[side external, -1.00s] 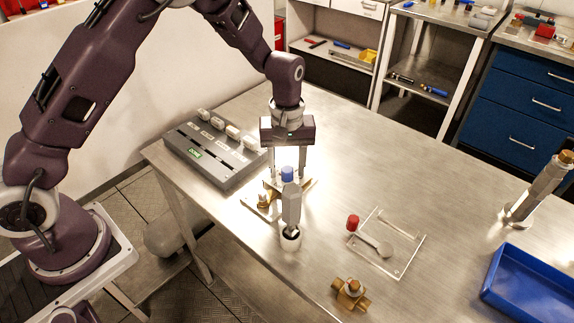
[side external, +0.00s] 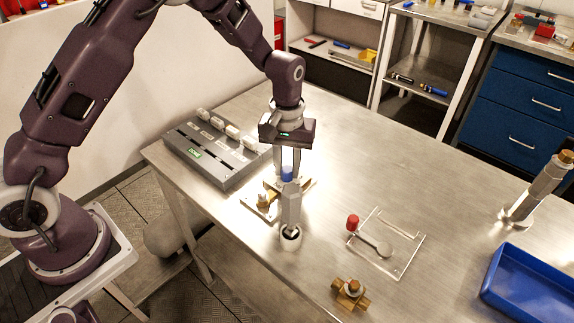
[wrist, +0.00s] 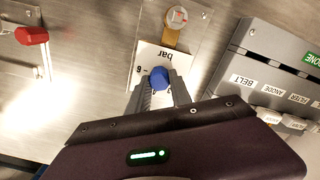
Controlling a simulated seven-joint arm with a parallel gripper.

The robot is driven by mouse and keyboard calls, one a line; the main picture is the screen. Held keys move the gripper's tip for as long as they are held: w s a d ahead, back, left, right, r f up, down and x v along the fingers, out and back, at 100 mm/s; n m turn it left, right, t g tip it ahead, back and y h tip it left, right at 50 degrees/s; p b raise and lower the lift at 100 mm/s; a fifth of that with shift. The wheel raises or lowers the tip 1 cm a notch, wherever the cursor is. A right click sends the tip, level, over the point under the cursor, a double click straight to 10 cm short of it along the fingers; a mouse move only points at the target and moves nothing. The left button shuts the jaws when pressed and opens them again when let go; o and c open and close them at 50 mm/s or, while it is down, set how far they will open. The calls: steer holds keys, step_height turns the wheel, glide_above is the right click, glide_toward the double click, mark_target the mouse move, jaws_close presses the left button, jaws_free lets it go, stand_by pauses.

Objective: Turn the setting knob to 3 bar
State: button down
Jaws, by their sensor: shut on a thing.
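The blue setting knob (side external: 287,174) stands on a small plate near the table's left edge. In the wrist view the knob (wrist: 160,77) sits over a white scale card (wrist: 149,54) lettered "bar". One numeral shows beside the knob, and the rest of the scale is hidden by the knob and fingers. No pointer can be made out, so the setting cannot be read. My gripper (wrist: 160,91) points down with its fingers on either side of the knob, shut on it. It also shows in the side view (side external: 286,165), partly behind a grey post.
A grey hexagonal post (side external: 291,208) stands just in front of the knob. A grey switch box (side external: 215,150) lies to the left. A clear plate with a red knob (side external: 352,222), a brass fitting (side external: 350,293) and a blue tray (side external: 533,287) lie to the right.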

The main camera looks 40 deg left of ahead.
steer(key=m, duration=0.5)
steer(key=shift+m, duration=0.4)
stand_by(0.4)
steer(key=c, duration=1.2)
jaws_free()
steer(key=shift+o, duration=0.2)
steer(key=shift+r, duration=0.1)
